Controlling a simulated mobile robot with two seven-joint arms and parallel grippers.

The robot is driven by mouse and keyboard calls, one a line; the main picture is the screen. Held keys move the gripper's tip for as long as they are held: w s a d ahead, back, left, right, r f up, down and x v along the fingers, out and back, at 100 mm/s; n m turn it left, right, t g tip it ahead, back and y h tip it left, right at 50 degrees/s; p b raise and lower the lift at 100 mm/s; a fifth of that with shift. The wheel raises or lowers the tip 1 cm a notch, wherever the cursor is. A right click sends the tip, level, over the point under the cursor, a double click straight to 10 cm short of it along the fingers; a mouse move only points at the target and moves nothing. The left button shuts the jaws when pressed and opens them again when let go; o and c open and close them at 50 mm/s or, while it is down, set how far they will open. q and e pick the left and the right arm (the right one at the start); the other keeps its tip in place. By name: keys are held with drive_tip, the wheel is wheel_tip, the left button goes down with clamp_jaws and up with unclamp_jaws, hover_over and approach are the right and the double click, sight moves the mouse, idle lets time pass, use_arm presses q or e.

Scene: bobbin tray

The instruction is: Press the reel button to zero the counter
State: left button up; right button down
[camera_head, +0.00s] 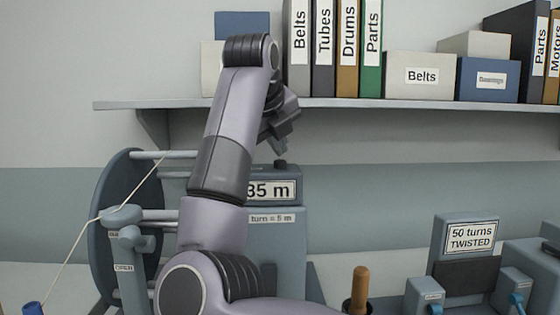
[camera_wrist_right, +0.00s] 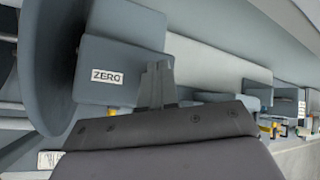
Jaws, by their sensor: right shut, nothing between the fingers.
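The grey counter box (camera_head: 290,187) stands beside the large reel (camera_head: 108,215). Its display, partly hidden by my right arm, reads "35 m". A small dark knob, apparently the button (camera_head: 281,163), sits on its top. My right gripper (camera_head: 278,148) is shut and empty, just above that knob; a gap or contact cannot be told. In the right wrist view, the shut fingers (camera_wrist_right: 158,82) are in front of a grey-blue box (camera_wrist_right: 112,50) with a "ZERO" label (camera_wrist_right: 107,76); no button can be made out there. My left gripper is not in view.
A wall shelf (camera_head: 350,104) with binders and boxes runs behind and above my right arm. A pale cord (camera_head: 70,250) runs from the reel to the lower left. A wooden handle (camera_head: 360,290) and a "50 turns TWISTED" sign (camera_head: 470,236) stand at right.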

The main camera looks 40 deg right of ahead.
sight(278, 162)
drive_tip(key=shift+f+b, duration=0.35)
drive_tip(key=shift+f, duration=0.2)
drive_tip(key=shift+r, duration=0.1)
idle(0.5)
drive_tip(key=shift+r+p, duration=0.9)
wheel_tip(278, 162, up, 3)
drive_tip(key=shift+r+p, duration=0.1)
drive_tip(key=shift+p, duration=1.05)
drive_tip(key=shift+r, duration=0.9)
